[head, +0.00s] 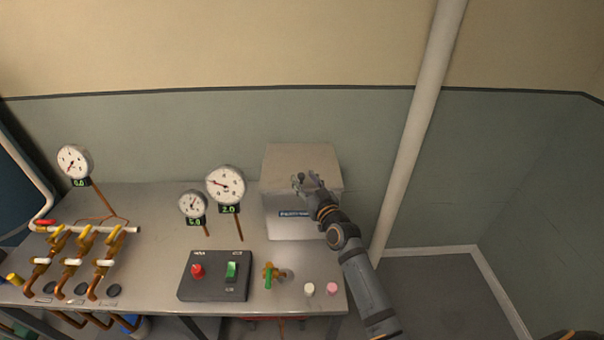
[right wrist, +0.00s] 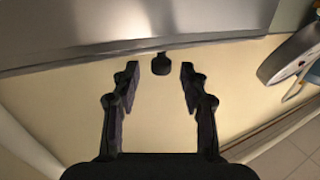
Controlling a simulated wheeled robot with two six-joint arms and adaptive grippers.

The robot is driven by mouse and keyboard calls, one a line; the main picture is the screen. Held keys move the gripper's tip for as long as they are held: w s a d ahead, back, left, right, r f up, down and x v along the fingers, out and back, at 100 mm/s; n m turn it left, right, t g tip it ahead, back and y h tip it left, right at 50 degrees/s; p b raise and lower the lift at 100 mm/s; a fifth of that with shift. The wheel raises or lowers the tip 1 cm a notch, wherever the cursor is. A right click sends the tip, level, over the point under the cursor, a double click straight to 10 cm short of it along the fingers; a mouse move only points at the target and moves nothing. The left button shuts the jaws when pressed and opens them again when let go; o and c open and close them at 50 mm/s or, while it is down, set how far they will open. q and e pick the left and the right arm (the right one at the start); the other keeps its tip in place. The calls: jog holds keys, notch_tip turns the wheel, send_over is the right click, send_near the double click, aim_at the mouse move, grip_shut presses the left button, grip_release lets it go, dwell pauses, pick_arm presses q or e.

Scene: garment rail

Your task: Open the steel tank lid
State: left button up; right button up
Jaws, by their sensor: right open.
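The steel tank (head: 290,226) is a pale grey box with a dark label on its front, at the back right of the bench. Its lid (head: 300,157) appears closed in the head view. My right gripper (head: 307,180) is at the lid's front part, with its arm coming from the lower right. In the right wrist view my right gripper (right wrist: 157,72) is open, its fingers apart. A small dark knob (right wrist: 161,65) shows between the fingertips, near the edge of a grey metal surface (right wrist: 130,25); no finger appears to touch it. My left gripper is not in view.
A pale vertical pipe (head: 420,120) stands right of the tank.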

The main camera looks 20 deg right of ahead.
aim_at(301, 169)
jog(key=shift+w+a, duration=0.15)
jog(key=shift+w, duration=0.6)
jog(key=shift+w+a, duration=0.1)
jog(key=shift+w, duration=0.6)
grip_shut()
